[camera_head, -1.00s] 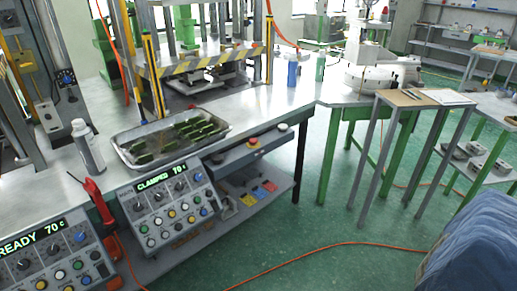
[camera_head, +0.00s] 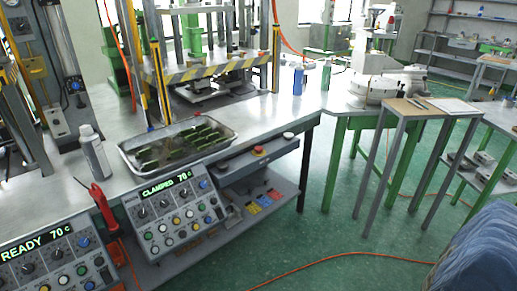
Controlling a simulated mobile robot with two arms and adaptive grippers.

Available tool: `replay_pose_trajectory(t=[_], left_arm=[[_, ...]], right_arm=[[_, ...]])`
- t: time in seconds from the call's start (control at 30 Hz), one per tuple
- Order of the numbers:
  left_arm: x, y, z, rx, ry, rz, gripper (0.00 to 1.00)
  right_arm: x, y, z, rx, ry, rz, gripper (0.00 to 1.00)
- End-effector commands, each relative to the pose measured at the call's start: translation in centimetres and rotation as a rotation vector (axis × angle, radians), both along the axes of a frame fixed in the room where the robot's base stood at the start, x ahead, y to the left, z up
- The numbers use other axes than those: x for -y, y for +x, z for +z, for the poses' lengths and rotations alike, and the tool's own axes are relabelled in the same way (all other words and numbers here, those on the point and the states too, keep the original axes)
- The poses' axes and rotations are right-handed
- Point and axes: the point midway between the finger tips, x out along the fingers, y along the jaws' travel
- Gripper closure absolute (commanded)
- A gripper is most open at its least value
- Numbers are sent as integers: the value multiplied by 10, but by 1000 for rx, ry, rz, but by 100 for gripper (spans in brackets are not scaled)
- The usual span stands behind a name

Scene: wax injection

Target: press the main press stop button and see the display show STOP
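The main press (camera_head: 205,72) stands on the steel bench behind a yellow-and-black striped bar. Its sloped control panel (camera_head: 172,212) is at the bench's front edge, with several coloured buttons and knobs. The panel's display (camera_head: 167,187) reads CLAMPED 70 c in green. A red button (camera_head: 258,150) sits on a grey box under the bench edge, right of the panel. I cannot read any button labels, so I cannot tell which one is the stop button. Neither of my grippers is in view.
A second panel (camera_head: 55,265) at lower left reads READY 70 c. A metal tray (camera_head: 128,163) with green pieces, a spray bottle (camera_head: 92,152) and a red-handled tool (camera_head: 103,207) are near. A blue fabric-like shape (camera_head: 485,255) fills the lower right. Green floor is open between.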

Motion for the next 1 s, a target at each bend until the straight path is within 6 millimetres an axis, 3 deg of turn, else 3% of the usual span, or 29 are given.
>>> replay_pose_trajectory(t=[0.03, 0.17, 1.0], left_arm=[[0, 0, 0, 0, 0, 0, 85], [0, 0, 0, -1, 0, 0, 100], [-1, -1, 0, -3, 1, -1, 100]], right_arm=[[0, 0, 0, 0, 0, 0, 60], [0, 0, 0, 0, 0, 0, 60], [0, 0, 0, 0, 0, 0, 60]])
